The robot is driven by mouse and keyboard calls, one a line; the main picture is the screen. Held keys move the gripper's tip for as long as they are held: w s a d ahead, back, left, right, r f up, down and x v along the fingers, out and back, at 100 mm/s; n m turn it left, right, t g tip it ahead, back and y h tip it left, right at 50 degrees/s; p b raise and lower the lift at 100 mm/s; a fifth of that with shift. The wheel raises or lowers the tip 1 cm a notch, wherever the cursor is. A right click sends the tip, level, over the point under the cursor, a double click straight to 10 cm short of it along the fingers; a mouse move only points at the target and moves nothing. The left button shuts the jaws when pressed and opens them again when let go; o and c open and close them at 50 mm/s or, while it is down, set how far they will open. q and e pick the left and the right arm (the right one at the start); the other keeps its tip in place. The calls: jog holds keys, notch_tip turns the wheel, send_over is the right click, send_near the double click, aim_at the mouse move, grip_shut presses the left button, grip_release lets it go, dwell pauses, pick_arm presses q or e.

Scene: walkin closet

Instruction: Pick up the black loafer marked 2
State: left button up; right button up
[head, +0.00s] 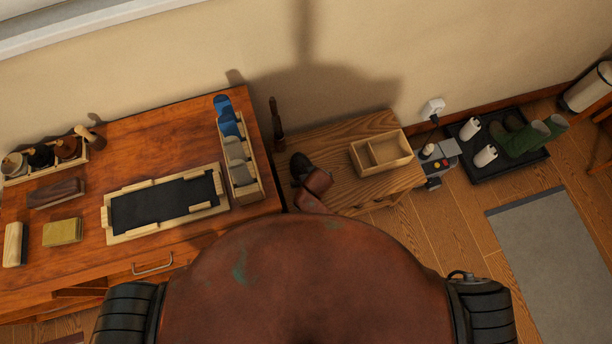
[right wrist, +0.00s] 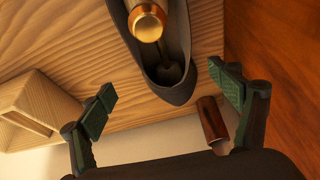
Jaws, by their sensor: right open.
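In the right wrist view a dark loafer (right wrist: 178,92) lies on the light wooden bench, its rounded end toward the wall. A shiny copper-coloured round piece (right wrist: 147,22) sits in its opening. No number can be read on it. My right gripper (right wrist: 165,98) is open and empty, its green-padded fingers spread to either side of the loafer's rounded end, apart from it. In the head view my right gripper (head: 300,163) is a small dark shape over the bench (head: 345,137); my arm hides most of what lies below it. My left gripper is out of sight.
An open wooden box (head: 408,160) stands on the bench to the right. A brown rod-like object (head: 277,122) stands by the wall; a brown cylinder (right wrist: 212,122) shows near the right finger. The reddish desk (head: 130,150) with a rack (head: 258,187) borders the bench on the left.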

jog(key=b+x, duration=0.1)
jog(key=x, duration=0.1)
jog(key=b+x, duration=0.1)
jog(key=x, duration=0.1)
jog(key=s+b+x, duration=0.1)
jog(key=x, duration=0.2)
jog(key=shift+a+f, duration=0.1)
jog(key=shift+a, duration=0.15)
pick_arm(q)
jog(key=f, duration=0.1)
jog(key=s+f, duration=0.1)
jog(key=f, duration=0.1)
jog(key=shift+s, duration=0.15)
pick_arm(e)
jog(key=shift+c, duration=0.3)
jog(key=c, duration=1.6)
